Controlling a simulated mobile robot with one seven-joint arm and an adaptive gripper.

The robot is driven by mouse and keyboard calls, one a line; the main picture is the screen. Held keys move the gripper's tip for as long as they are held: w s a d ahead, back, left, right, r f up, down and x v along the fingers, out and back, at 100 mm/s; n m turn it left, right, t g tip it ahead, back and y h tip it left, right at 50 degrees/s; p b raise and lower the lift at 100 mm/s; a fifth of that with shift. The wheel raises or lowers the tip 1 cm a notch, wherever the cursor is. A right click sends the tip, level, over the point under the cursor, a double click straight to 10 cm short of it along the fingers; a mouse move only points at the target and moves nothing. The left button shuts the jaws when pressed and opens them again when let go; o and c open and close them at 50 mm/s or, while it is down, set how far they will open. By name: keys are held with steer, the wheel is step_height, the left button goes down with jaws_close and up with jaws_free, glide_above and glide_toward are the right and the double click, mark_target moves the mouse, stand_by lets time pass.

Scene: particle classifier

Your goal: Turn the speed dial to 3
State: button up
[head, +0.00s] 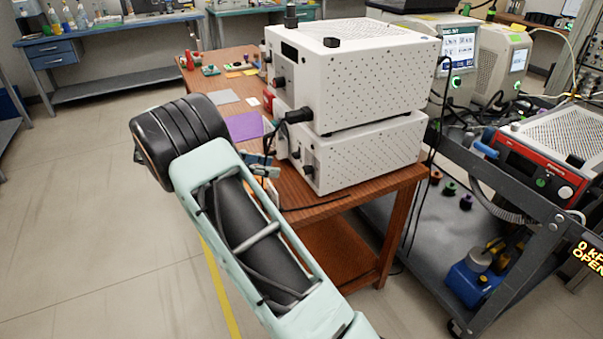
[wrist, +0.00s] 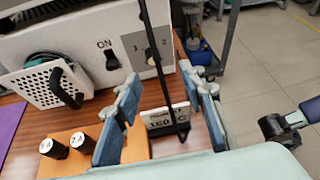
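The white instrument (wrist: 75,35) has an ON label and a black rocker switch (wrist: 112,60) on its front. To the right, a grey plate (wrist: 143,45) carries small markings, partly unreadable, with a dark part at its middle that may be the speed dial. A black cable crosses this plate, so I cannot read the setting. My gripper (wrist: 160,78) is open, its blue-grey fingers apart and below the plate, with no instrument part held. In the head view, the stacked white instruments (head: 365,150) stand beyond my gripper (head: 264,166), which is partly hidden by my arm.
A small white display sign (wrist: 168,121) shows between my fingers. A perforated white cover with a black handle (wrist: 64,85) juts out nearby. A grey cart (head: 500,230) stands right of the wooden table (head: 395,195).

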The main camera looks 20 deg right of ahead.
mark_target(303, 171)
steer(key=shift+n+t, duration=0.3)
steer(key=shift+n, duration=0.3)
steer(key=x, duration=0.3)
steer(key=b+x, duration=0.1)
steer(key=x, duration=0.6)
steer(key=shift+w+d+f+b, duration=0.1)
steer(key=shift+w+f+b, duration=0.25)
steer(key=shift+w+f, duration=0.05)
steer(key=shift+c, duration=0.5)
jaws_close()
